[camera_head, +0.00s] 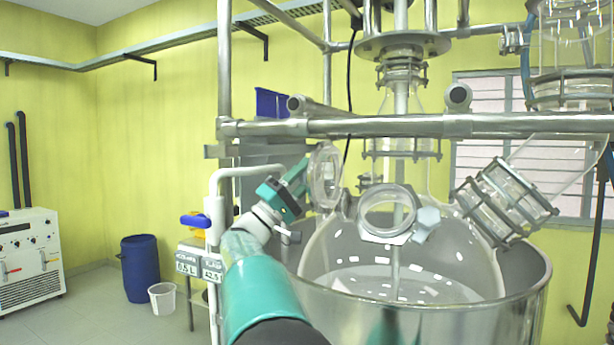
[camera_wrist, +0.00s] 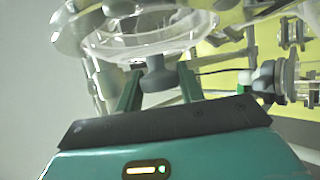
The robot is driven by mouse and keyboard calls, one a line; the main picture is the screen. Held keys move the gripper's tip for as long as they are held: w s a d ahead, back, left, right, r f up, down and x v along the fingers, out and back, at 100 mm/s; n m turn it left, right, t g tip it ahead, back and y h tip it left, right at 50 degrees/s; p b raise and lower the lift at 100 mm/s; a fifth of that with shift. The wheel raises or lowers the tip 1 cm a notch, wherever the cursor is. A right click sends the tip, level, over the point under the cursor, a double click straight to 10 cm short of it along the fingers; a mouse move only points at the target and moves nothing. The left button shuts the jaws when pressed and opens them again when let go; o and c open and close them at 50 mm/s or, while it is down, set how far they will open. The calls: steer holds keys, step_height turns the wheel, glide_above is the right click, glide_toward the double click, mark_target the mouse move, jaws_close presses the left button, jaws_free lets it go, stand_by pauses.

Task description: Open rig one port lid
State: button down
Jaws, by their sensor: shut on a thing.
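The port lid (camera_head: 325,176) is a round clear glass disc in a pale rim. In the head view it stands nearly upright, to the left of the open port ring (camera_head: 365,226) on the glass reactor vessel (camera_head: 325,252), swung away from its mouth. My gripper (camera_head: 303,178) is at the lid's left side. In the wrist view my gripper (camera_wrist: 160,84) has its two green fingers on either side of a dark grey knob (camera_wrist: 157,74) at the lid's edge, shut on it. The glass lid (camera_wrist: 130,45) fills the upper middle there. The hinge is partly hidden.
A steel horizontal bar (camera_head: 420,126) runs above the port. The wide steel bath rim (camera_head: 440,302) surrounds the vessel below. A clamped glass neck (camera_head: 505,200) juts out at right.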

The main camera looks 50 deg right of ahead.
steer(key=shift+s, duration=0.1)
steer(key=c, duration=0.9)
jaws_free()
steer(key=shift+s+d, duration=0.1)
steer(key=shift+d, duration=0.05)
steer(key=v, duration=1.4)
steer(key=shift+w, duration=0.2)
steer(key=shift+r, duration=0.1)
